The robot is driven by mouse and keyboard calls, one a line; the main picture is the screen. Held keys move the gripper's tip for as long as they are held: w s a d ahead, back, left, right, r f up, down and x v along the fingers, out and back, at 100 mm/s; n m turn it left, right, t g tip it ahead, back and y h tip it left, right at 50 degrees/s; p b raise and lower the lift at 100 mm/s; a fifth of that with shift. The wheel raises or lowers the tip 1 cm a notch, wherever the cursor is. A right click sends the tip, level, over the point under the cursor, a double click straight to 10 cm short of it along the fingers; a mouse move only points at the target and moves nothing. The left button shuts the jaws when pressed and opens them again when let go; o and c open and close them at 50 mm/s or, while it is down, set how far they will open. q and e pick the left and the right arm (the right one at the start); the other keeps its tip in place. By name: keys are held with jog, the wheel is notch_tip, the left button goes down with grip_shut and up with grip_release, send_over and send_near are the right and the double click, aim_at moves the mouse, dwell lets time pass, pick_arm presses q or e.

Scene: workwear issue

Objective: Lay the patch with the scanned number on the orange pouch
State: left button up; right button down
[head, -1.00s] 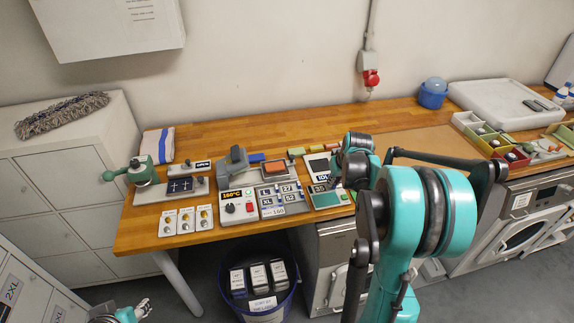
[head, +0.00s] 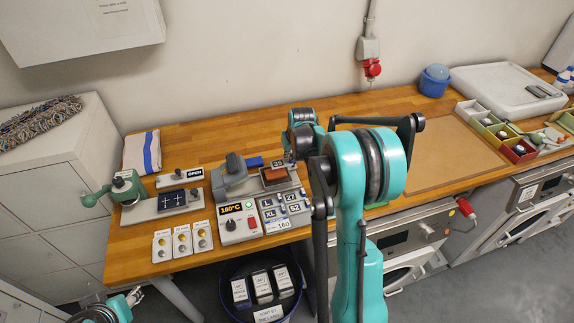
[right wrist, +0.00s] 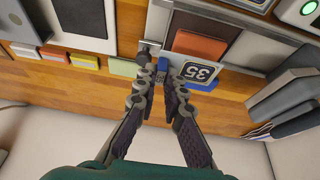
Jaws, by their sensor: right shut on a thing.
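My right gripper (right wrist: 163,72) is shut on a small dark patch (right wrist: 200,71) with a white 35, gripping it near one edge. In the head view the patch (head: 278,162) is just behind the orange pouch (head: 275,176). The pouch lies flat on the grey bed of the heat press (head: 232,176); in the right wrist view the orange pouch (right wrist: 199,46) is beside the patch. I cannot tell whether the two touch. My right gripper (head: 291,160) is partly hidden by its arm. My left gripper (head: 135,297) is low at the left, away from the table; its jaws are unclear.
A hand press (head: 128,190) and a folded striped cloth (head: 142,152) are at the left. A bin (head: 262,290) stands below the table's front edge.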

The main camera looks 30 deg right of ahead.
aim_at(288, 164)
jog(key=shift+w+a+f, duration=0.35)
jog(key=shift+w+f, duration=0.05)
jog(key=shift+w, duration=0.1)
jog(key=shift+f+b, duration=0.45)
jog(key=shift+f, duration=1.55)
jog(key=shift+s+f, duration=0.1)
jog(key=c, duration=1.6)
grip_release()
